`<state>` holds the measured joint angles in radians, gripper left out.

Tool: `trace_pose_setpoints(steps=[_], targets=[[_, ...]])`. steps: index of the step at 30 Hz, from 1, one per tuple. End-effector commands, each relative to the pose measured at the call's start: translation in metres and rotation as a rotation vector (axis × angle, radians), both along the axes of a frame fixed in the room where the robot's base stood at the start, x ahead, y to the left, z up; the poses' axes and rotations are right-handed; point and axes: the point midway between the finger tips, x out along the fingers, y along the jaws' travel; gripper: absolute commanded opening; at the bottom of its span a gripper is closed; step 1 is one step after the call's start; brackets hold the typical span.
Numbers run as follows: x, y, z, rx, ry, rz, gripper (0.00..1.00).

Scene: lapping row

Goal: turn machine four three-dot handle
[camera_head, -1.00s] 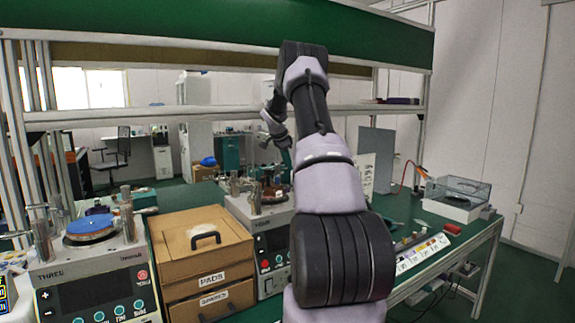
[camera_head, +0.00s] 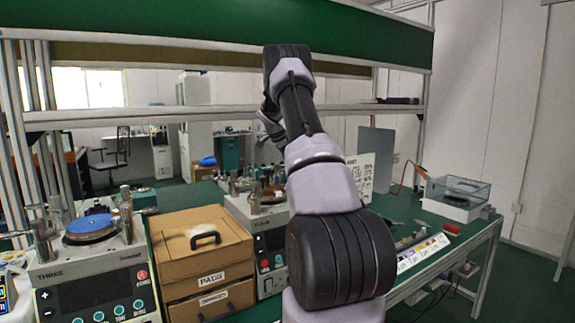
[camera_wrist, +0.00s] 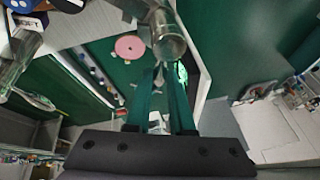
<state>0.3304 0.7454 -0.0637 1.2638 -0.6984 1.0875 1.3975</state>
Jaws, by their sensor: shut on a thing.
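Machine four (camera_head: 270,238), a pale unit with a dark front panel and red button, stands right of the wooden drawer box in the head view. Metal posts (camera_head: 255,198) rise from its top, partly hidden by my arm. In the wrist view, my gripper (camera_wrist: 164,66) has its two teal fingers shut on a shiny metal cylindrical handle (camera_wrist: 168,44) at their tips. I cannot make out three dots on it. Another metal post (camera_wrist: 16,58) shows at the left, apart from the fingers.
Machine three (camera_head: 95,275), with a blue disc (camera_head: 92,224), stands at the left. The wooden drawer box (camera_head: 203,246) sits between the machines. A clear-lidded case (camera_head: 457,195) is at the right bench end. A pink disc (camera_wrist: 130,46) lies below in the wrist view.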

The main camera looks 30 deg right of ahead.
Motion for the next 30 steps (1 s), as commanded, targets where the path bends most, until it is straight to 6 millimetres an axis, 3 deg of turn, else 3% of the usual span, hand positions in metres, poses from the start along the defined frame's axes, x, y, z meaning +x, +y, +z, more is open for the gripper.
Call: trace_pose_setpoints(steps=[18, 30], targets=[[-0.019, 0.017, -0.001, -0.001, 0.0, -0.557, 0.0], [-0.025, 0.025, 0.0, 0.001, -0.001, -0.767, 0.0]])
